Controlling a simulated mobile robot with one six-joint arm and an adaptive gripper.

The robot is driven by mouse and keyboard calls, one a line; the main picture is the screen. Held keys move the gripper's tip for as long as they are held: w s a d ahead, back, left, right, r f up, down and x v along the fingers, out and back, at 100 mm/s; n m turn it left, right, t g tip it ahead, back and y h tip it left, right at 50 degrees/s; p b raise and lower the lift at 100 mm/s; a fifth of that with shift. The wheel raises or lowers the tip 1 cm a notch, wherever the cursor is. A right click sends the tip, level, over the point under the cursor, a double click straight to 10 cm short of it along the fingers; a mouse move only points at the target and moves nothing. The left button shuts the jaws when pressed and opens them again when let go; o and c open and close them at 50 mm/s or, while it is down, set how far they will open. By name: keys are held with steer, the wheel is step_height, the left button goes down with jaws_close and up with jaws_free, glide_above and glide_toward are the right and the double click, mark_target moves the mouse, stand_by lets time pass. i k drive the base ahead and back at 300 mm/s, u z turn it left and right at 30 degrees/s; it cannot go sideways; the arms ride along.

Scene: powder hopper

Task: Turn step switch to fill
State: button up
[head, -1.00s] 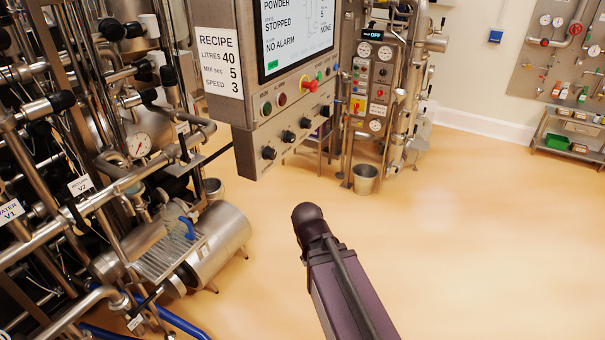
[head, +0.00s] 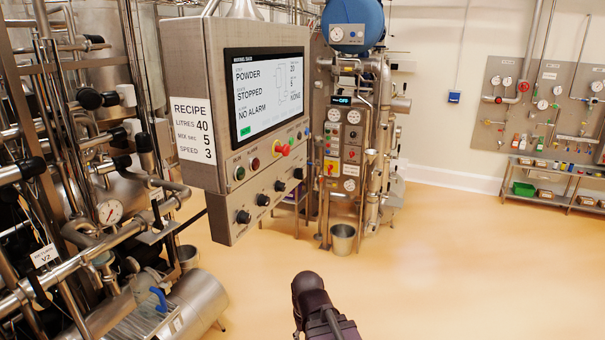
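A grey control box (head: 195,95) hangs at the upper left in the head view. Its screen (head: 268,90) reads POWDER, STOPPED and NO ALARM. Along its lower face sit several black rotary knobs, the nearest at the left (head: 243,217) and the farthest at the right (head: 298,173). Their labels are too small to read, so I cannot tell which knob is the step switch. Above them are a green button, a red button and a red emergency stop (head: 283,150). My dark arm shows at the bottom centre, apart from the box. My gripper's fingers are not visible.
A recipe card (head: 194,130) is on the box's left side. Pipes and tanks (head: 110,212) crowd the left. A second machine panel (head: 343,150) with a metal bucket (head: 343,239) stands behind the box. Floor (head: 470,260) at the right is clear.

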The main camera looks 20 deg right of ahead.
mark_target(299, 173)
steer(key=z, duration=0.5)
steer(key=i, duration=0.9)
steer(key=u, duration=0.9)
